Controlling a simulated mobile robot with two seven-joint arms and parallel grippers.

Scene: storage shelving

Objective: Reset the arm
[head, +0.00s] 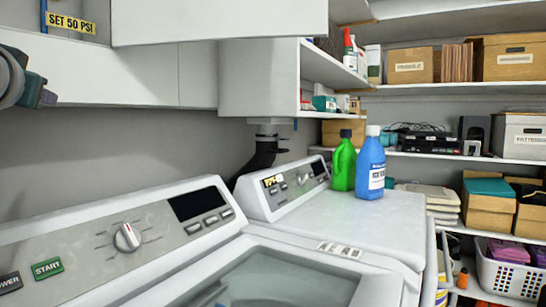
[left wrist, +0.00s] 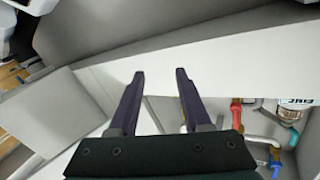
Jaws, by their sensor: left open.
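My left gripper (left wrist: 160,76) shows in the left wrist view with its two dark fingers apart and nothing between them. Behind the fingers is a pale panel; I cannot tell the distance to it. In the head view only a grey and dark part of my left arm shows at the upper left edge, in front of the wall and near the white overhead cabinet. My right gripper is in neither view.
Two white machines, one with a control dial (head: 127,237), fill the lower head view. A green bottle (head: 344,165) and a blue bottle (head: 370,165) stand on the far one. Shelves with boxes (head: 514,58) are at right. Pipes (left wrist: 262,140) show in the wrist view.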

